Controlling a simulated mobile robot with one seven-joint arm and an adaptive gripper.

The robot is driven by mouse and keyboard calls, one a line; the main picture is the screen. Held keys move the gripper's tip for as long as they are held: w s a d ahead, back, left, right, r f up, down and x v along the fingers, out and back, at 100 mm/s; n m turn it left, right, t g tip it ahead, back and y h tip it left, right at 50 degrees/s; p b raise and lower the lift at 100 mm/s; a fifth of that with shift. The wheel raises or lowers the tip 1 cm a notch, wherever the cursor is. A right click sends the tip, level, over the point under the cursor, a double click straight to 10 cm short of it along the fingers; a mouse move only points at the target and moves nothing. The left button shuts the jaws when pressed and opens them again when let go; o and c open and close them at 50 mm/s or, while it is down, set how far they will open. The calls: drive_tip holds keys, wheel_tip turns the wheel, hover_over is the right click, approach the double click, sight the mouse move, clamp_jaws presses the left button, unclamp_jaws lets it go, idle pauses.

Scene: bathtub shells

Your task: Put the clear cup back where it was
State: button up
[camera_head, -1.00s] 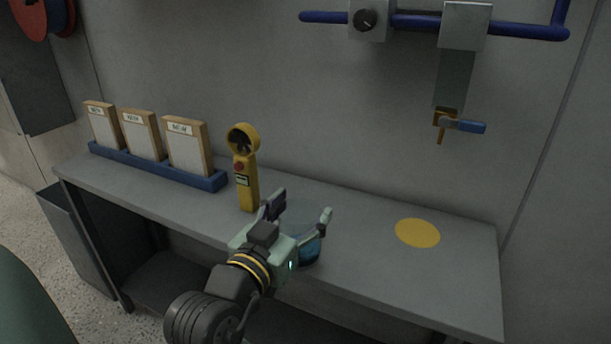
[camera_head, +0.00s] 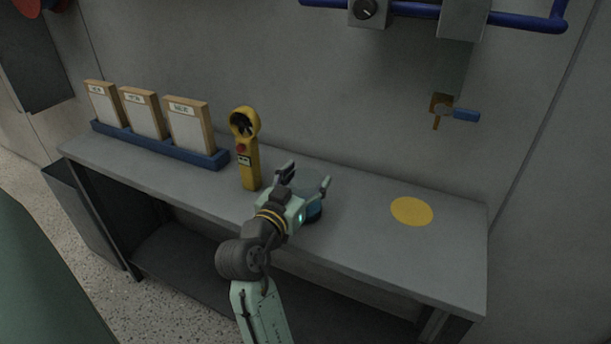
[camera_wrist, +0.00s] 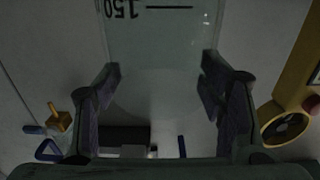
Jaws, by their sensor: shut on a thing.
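The clear cup (camera_wrist: 160,45) is see-through with a dark "150" mark and a line, which look upside down in the wrist view. My gripper (camera_wrist: 160,95) is shut on it, one finger on each side. In the head view my gripper (camera_head: 307,180) is over the front middle of the grey bench, right of the yellow fan meter. There the cup is mostly hidden by my gripper; only a blue patch (camera_head: 314,212) shows beside the fingers. I cannot tell whether the cup touches the bench. A flat yellow disc (camera_head: 412,212) lies on the bench to the right, bare.
The yellow fan meter (camera_head: 246,150) stands upright close to my gripper's left. A blue rack (camera_head: 160,145) with three clipboards stands at the bench's back left. A blue-handled tap (camera_head: 455,112) hangs on the wall above the right side. The grey bench (camera_head: 370,245) is clear around the disc.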

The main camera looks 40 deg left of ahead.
drive_tip(key=shift+f+b, duration=0.2)
drive_tip(key=shift+b, duration=0.1)
drive_tip(key=o, duration=1.3)
drive_tip(key=shift+c, duration=0.2)
drive_tip(key=shift+r, duration=0.15)
